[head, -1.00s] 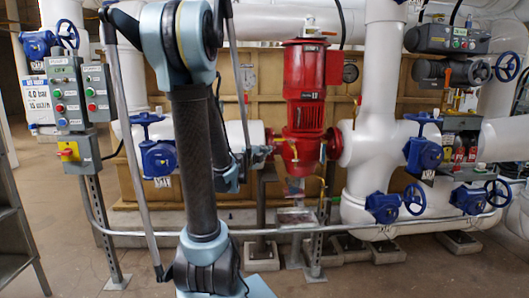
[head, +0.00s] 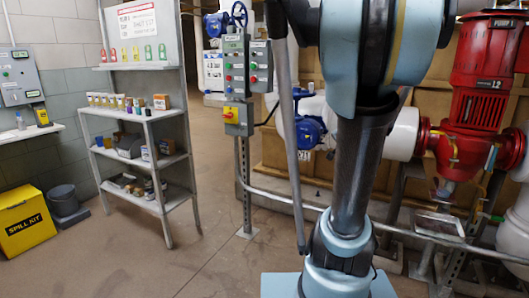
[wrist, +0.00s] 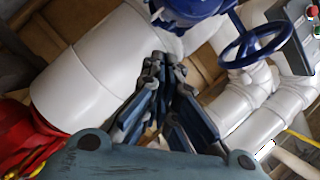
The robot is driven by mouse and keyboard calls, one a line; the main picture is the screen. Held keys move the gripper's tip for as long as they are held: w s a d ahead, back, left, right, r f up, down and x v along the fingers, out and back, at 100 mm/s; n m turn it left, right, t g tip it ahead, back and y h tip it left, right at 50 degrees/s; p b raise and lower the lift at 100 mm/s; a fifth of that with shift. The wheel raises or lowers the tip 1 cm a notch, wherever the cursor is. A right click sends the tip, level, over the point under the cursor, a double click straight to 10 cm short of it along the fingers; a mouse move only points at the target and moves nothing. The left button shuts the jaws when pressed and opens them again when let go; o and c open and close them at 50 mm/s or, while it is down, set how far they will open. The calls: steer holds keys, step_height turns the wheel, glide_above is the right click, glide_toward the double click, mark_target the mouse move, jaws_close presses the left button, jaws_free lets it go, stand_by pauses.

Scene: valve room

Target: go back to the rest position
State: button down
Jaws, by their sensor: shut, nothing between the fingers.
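My gripper (wrist: 158,95) shows in the wrist view, its dark fingers together with nothing between them. Behind it in the wrist view are large white pipes (wrist: 95,80) and a blue valve handwheel (wrist: 252,42). A red pump casing (wrist: 30,140) is at the lower left there. In the head view my arm stands upright right of the middle, over my light blue base. My gripper is out of the head view.
In the head view a grey shelf (head: 148,116) and a yellow spill kit box (head: 25,222) stand at the left. A control box post (head: 243,180) and a low grey rail (head: 290,198) are beyond my arm. The red pump (head: 485,80) is at the right. Floor (head: 180,265) at the front left is clear.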

steer(key=s+a+f+n+g+y, duration=0.4)
steer(key=s+a+f+n+g, duration=0.25)
steer(key=s+a+f, duration=0.45)
steer(key=s+f+n+g+h, duration=0.1)
steer(key=s+f+n+g, duration=0.1)
steer(key=s, duration=0.6)
steer(key=s+f+n+g+h, duration=0.1)
steer(key=s+f+n+g, duration=0.2)
steer(key=s, duration=0.6)
step_height(320, 180, down, 2)
steer(key=shift+s+d+f+g+h, duration=0.15)
steer(key=shift+s+f+g+h, duration=0.15)
steer(key=shift+g, duration=0.75)
steer(key=shift+w+n, duration=0.1)
steer(key=shift+n, duration=0.15)
steer(key=shift+w+f, duration=0.15)
steer(key=shift+w, duration=0.3)
steer(key=c, duration=2.3)
jaws_free()
